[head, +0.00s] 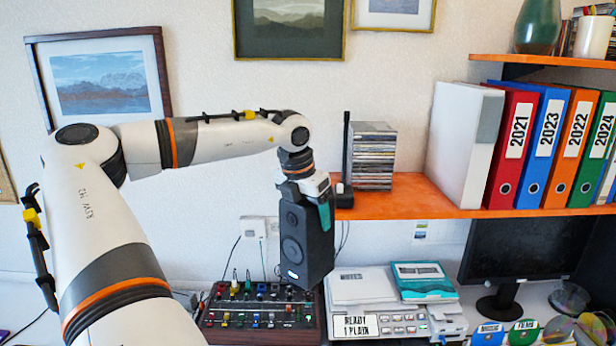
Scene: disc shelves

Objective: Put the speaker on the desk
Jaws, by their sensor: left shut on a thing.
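The black speaker (305,245) hangs upright in my left gripper (308,190), which is shut on its top. The speaker is in front of the orange shelf's left end, above the back of the desk (455,300). Its lower end is just above or behind the mixer in the picture; I cannot tell the exact gap. The desk is mostly covered by equipment. My right gripper is not in view.
A mixer (262,318) with knobs stands below the speaker. A white device (365,290), a teal box (422,278) and a monitor (520,255) are to the right. The orange shelf (420,200) carries a CD stack (372,157) and several binders (540,135).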

